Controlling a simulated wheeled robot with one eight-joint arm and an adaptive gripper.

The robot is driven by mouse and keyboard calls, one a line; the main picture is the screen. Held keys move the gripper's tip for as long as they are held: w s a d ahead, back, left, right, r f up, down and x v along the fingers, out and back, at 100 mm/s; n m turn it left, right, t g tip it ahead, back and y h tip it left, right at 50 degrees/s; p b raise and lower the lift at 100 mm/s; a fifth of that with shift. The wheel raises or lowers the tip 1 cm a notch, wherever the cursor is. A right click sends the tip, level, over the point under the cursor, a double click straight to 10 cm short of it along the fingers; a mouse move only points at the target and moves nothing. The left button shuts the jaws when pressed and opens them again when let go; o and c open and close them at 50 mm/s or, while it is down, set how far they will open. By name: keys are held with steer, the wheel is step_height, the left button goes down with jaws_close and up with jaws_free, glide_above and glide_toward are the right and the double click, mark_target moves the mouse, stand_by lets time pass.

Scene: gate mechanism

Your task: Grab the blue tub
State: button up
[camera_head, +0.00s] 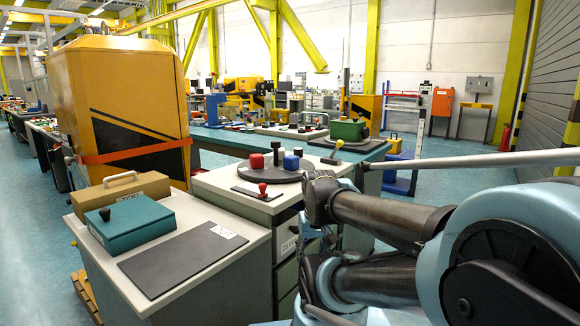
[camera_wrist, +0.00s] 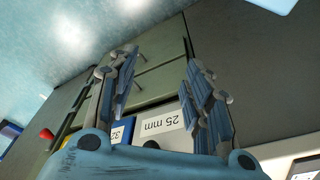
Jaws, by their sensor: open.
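A small blue tub-like piece (camera_head: 291,161) stands on a dark round plate (camera_head: 245,174) on the middle cabinet top, at the right of a red piece (camera_head: 257,161). It is small in the picture, so its details are unclear. My gripper (camera_wrist: 160,65) shows in the wrist view with its two fingers wide apart and nothing between them. Behind the fingers is a green-grey drawer front (camera_wrist: 155,85). I cannot make out the gripper in the head view; my arm is at the right, beside the cabinet and apart from the blue piece.
A red-knobbed item (camera_head: 262,191) lies in front of the plate. The nearer cabinet carries a teal box (camera_head: 130,224), a brown case (camera_head: 120,192) and a dark mat (camera_head: 182,260). A green box (camera_head: 346,130) stands farther back. A "25 mm" label (camera_wrist: 168,124) shows beyond the fingers.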

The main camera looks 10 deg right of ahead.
steer(key=o, duration=0.4)
steer(key=shift+r, duration=0.1)
steer(key=shift+o, duration=0.5)
step_height(320, 180, up, 3)
steer(key=shift+w+f, duration=0.1)
steer(key=shift+w, duration=0.05)
step_height(320, 180, up, 34)
steer(key=m+g, duration=0.2)
steer(key=m, duration=0.8)
glide_above(291, 156)
step_height(291, 156, down, 12)
steer(key=shift+w+d+r, duration=0.1)
steer(key=shift+r, duration=0.05)
steer(key=shift+s+f, duration=0.2)
steer(key=shift+f, duration=2.6)
